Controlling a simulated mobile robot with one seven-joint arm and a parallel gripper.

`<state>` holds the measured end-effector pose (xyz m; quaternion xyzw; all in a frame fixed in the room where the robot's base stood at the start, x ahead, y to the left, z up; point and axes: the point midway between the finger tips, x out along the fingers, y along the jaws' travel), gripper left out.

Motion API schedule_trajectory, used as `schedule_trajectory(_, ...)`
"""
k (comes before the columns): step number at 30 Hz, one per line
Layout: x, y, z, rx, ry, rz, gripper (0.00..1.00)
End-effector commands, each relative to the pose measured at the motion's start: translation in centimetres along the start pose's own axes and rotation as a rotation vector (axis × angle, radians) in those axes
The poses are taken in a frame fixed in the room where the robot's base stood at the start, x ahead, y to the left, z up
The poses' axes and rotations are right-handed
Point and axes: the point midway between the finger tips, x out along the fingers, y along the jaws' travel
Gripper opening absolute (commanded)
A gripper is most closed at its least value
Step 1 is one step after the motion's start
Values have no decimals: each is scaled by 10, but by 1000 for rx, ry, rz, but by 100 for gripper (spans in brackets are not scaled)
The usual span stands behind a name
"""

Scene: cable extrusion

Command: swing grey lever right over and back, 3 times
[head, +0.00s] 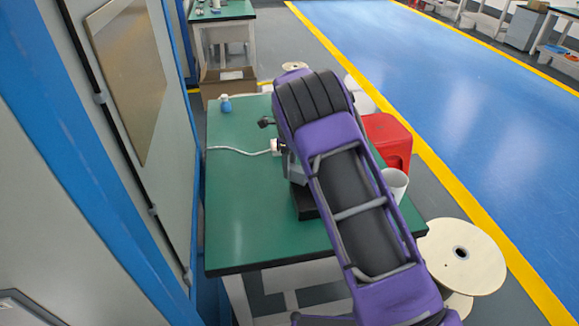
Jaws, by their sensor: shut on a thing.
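A small bench machine with a grey body (296,171) and a black base (305,203) stands on the green table (240,215). A white cable (238,151) runs to its left side. A dark knob (265,122) sticks out to the left above the cable's end; I cannot tell if it belongs to the lever. The grey lever cannot be made out. My purple and black arm crosses in front of the machine and covers its right side. My gripper is hidden behind the arm, so its hold on anything does not show.
A small blue-capped bottle (226,103) stands at the table's far left corner. A white cup (394,183) is at the right edge, near a red stool (389,138). Cable spools (462,254) lie on the floor at right. A wall panel closes the left side.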

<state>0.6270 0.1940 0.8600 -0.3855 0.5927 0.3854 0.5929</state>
Motion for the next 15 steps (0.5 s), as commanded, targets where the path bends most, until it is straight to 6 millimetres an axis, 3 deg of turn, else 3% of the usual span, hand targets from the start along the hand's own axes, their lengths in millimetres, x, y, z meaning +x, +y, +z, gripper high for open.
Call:
schedule_trajectory(2, 0, 0, -1, 1, 0, 0, 0)
schedule_trajectory(3, 0, 0, -1, 1, 0, 0, 45)
schedule_trajectory(7, 0, 0, -1, 0, 1, 0, 68)
schedule_trajectory(15, 0, 0, 0, -1, 0, 0, 68)
